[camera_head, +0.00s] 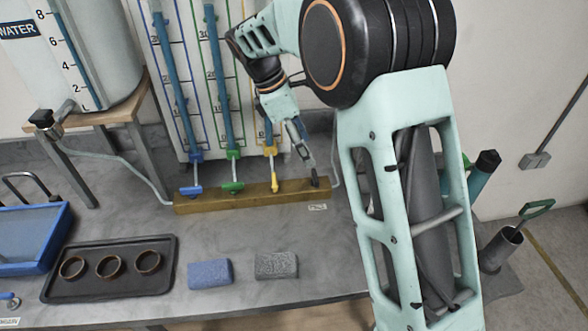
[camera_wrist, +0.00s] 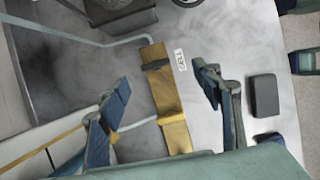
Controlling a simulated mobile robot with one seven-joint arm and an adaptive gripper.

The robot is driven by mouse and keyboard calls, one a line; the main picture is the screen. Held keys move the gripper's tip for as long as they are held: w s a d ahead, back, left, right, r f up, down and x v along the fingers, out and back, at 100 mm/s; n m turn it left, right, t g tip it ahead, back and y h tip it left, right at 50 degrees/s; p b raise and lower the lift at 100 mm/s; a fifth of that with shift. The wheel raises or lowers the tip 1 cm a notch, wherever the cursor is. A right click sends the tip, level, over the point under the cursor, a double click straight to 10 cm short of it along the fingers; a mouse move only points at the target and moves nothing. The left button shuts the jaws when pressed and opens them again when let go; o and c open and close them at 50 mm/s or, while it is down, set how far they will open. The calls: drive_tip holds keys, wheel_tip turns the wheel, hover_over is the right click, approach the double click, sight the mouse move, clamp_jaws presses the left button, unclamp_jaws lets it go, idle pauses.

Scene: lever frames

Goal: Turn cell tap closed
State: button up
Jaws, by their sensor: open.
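The cell tap (camera_head: 314,179) is a small dark handle at the right end of the wooden bar (camera_head: 225,203), by a white label (camera_head: 317,207). In the wrist view the dark handle (camera_wrist: 156,65) lies across the bar, beside the label reading CELL (camera_wrist: 180,60). My gripper (camera_head: 305,158) is above the right end of the bar, pointing down. I cannot tell the exact height gap to the handle.
A grey block (camera_head: 276,265), a blue block (camera_head: 210,274) and a black tray (camera_head: 110,291) lie in front.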

sight(315, 175)
drive_tip(key=x, duration=0.3)
drive_tip(key=a+x, duration=0.1)
drive_tip(key=x, duration=0.3)
drive_tip(key=w+x, duration=0.1)
drive_tip(key=x, duration=0.2)
drive_tip(key=shift+a+f, duration=0.15)
drive_tip(key=shift+f, duration=0.4)
drive_tip(key=shift+c, duration=0.4)
drive_tip(key=c, duration=1.1)
